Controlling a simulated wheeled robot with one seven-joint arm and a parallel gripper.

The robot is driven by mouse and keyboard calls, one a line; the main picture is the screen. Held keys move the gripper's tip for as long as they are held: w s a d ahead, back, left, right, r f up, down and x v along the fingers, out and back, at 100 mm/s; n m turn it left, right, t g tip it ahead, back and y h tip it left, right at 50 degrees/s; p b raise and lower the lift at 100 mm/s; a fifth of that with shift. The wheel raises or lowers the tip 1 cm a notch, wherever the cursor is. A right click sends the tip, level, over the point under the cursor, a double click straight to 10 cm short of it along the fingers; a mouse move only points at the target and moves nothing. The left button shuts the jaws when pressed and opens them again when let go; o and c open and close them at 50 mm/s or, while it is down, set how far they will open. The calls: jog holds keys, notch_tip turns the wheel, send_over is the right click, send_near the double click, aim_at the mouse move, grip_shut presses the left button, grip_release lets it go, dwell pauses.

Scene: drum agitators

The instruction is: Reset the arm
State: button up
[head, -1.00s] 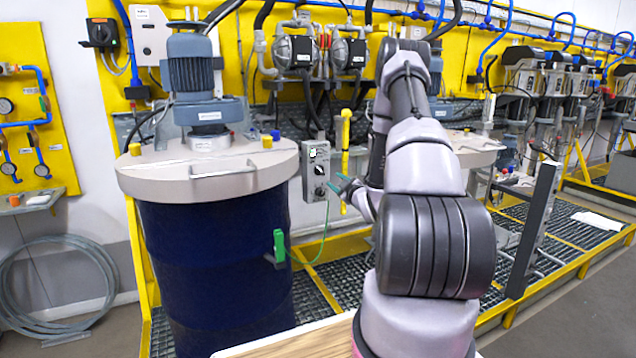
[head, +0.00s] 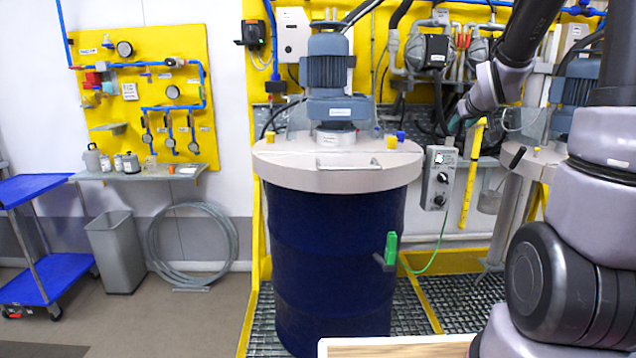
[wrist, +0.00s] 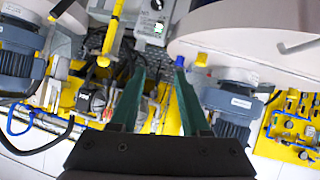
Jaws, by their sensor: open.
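My gripper (head: 456,124) is at the right in the head view, just above a grey control box (head: 437,178). In the wrist view my gripper (wrist: 160,72) has its two green fingers apart with nothing held between them. The upper arm folds up along the right edge of the head view. The control box (wrist: 152,24) also shows at the top of the wrist view, beyond the fingertips.
A dark blue drum (head: 335,260) with a pale lid and motor (head: 327,75) stands left of the arm. A second lidded drum is partly hidden behind the arm. A grey bin (head: 115,250), coiled hose (head: 192,247) and blue cart (head: 45,240) are at left; floor between is clear.

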jog(key=s+a+r+m+g+y, duration=0.1)
jog(key=s+a, duration=0.3)
jog(key=s, duration=0.5)
jog(key=s+a+r+m+g+y, duration=0.1)
jog(key=s+a, duration=0.4)
jog(key=s, duration=0.5)
jog(key=s+a+r+m+g+y, duration=0.2)
jog(key=s+a, duration=0.3)
jog(key=s, duration=0.4)
jog(key=shift+s+r+m+g, duration=0.3)
jog(key=shift+r+g, duration=0.1)
jog(key=shift+r, duration=0.3)
